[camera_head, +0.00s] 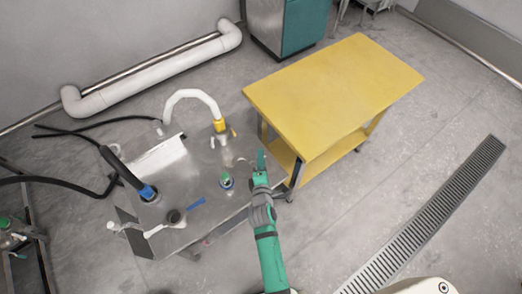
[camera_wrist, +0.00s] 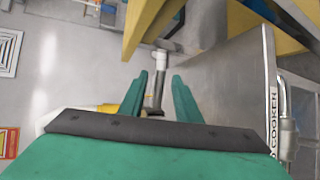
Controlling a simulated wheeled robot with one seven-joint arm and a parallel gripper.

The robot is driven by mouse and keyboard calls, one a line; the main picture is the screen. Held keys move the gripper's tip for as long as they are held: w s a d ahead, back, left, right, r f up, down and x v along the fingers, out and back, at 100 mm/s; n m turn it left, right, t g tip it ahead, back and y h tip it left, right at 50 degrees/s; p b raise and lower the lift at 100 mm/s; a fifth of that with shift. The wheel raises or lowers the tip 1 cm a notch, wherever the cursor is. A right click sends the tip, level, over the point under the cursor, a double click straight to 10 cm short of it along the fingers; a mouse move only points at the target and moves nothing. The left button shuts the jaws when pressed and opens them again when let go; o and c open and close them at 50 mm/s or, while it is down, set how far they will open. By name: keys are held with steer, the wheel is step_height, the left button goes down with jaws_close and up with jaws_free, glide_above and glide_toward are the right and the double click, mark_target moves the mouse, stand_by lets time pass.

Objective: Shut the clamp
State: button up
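My gripper (camera_head: 261,160) is over the right edge of the steel table (camera_head: 185,208), near the yellow table. In the wrist view its two green fingers (camera_wrist: 160,92) stand apart. A grey metal rod (camera_wrist: 154,90) with a pale joint at its upper end shows in the gap between them. I see no contact with either finger. I cannot tell whether this rod belongs to the clamp, and no clamp can be made out clearly. A small green-topped fitting (camera_head: 226,180) sits on the steel table, left of my gripper.
A yellow table (camera_head: 335,88) stands just beyond my gripper. A white hose with a yellow fitting (camera_head: 220,126) and a black hose with a blue collar (camera_head: 148,192) rise from the steel table. A panel marked COOKER (camera_wrist: 272,105) is close on the right.

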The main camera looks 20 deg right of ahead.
steer(key=shift+x, duration=2.7)
jaws_close()
